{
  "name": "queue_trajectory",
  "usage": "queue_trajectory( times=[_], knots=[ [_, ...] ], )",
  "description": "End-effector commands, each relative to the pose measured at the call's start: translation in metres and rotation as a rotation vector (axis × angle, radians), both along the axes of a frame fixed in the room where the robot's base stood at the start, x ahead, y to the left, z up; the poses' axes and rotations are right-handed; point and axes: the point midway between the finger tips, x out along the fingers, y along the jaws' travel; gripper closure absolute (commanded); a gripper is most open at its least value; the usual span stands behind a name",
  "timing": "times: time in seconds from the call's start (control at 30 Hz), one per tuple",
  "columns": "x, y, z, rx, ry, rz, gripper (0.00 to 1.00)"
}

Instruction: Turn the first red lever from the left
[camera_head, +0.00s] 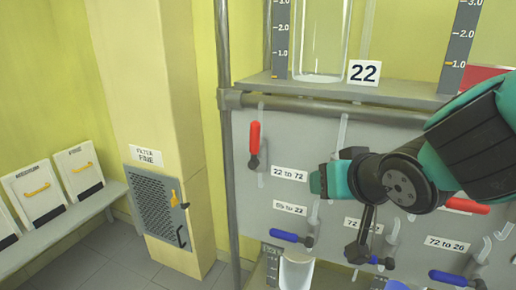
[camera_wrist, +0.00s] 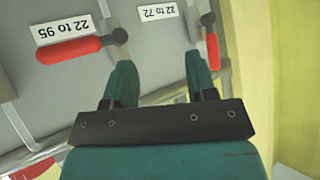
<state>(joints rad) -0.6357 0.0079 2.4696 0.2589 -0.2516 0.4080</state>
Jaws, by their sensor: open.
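The first red lever from the left (camera_head: 254,137) stands upright on the grey panel, its handle above its pivot, left of the label "22 to 72" (camera_head: 289,174). In the wrist view, which is upside down, this lever (camera_wrist: 212,50) is at the upper right, just beyond the right finger. My gripper (camera_head: 320,181) is right of and below the lever in the head view. Its teal fingers are spread and empty in the wrist view (camera_wrist: 158,70), apart from the lever. A second red lever (camera_head: 466,206) lies horizontal, partly hidden by my arm.
Blue levers (camera_head: 291,238) sit lower on the panel. A vertical metal post (camera_head: 230,180) stands left of the red lever. A shelf (camera_head: 400,92) with a glass vessel (camera_head: 318,50) and label "22" is above. The wrist view shows the label "22 to 95" (camera_wrist: 61,27).

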Motion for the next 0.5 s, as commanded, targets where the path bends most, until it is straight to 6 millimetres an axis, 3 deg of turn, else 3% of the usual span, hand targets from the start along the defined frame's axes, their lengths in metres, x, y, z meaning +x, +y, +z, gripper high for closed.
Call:
queue_trajectory(
  times=[0.03, 0.2, 0.3, 0.5],
  knots=[
    [0.012, 0.013, -0.013, 0.015, -0.107, 0.003, 0.48],
    [0.032, 0.05, 0.005, 0.082, -0.441, 0.063, 0.48],
    [0.031, 0.067, 0.015, 0.11, -0.552, 0.112, 0.48],
    [0.036, 0.081, 0.027, 0.127, -0.623, 0.148, 0.48]
  ],
)
